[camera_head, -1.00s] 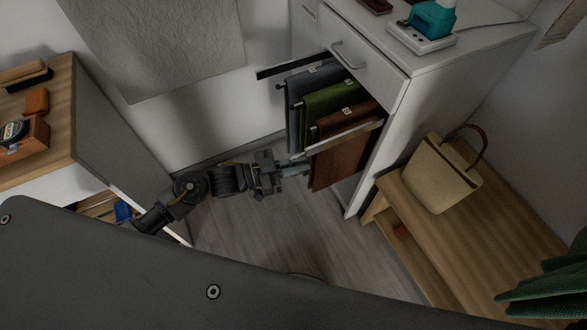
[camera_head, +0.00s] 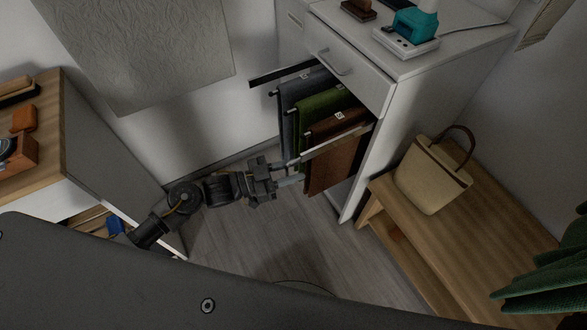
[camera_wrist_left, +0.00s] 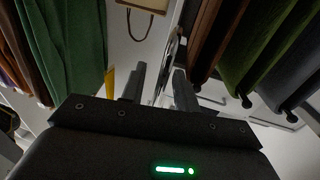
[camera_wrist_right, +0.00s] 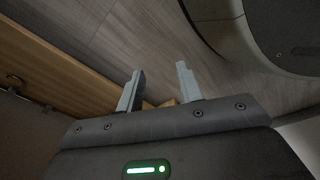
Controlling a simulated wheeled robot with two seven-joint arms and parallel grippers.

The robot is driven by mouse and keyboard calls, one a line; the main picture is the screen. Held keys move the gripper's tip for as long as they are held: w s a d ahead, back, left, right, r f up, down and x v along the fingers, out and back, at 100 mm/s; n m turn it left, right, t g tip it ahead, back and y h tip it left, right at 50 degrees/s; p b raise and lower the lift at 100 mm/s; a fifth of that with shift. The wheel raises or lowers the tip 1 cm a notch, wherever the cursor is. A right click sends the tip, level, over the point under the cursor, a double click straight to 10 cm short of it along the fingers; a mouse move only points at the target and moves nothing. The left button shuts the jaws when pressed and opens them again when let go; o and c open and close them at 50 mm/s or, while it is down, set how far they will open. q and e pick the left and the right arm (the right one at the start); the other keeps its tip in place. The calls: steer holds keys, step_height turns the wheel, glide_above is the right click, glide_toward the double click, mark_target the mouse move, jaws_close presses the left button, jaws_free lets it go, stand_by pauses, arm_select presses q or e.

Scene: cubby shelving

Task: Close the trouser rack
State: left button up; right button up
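The trouser rack (camera_head: 334,140) is pulled out of the white cabinet, below its shut drawer. Grey, green and brown trousers hang on it; they also show in the left wrist view (camera_wrist_left: 258,45). My left gripper (camera_head: 293,172) is at the free end of the rack's near rail, beside the brown trousers. Its fingers are apart in the left wrist view (camera_wrist_left: 160,85), with a narrow rail-like edge seen between them; I cannot tell whether they touch it. My right gripper (camera_wrist_right: 158,85) is open and empty over the floor, outside the head view.
The white cabinet (camera_head: 415,115) carries a teal device on top. A wood-topped cabinet (camera_head: 65,135) is at the left. The floor (camera_head: 290,235) between is clear.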

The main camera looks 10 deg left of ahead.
arm_select(q)
steer(key=v, duration=1)
steer(key=shift+s, duration=0.1)
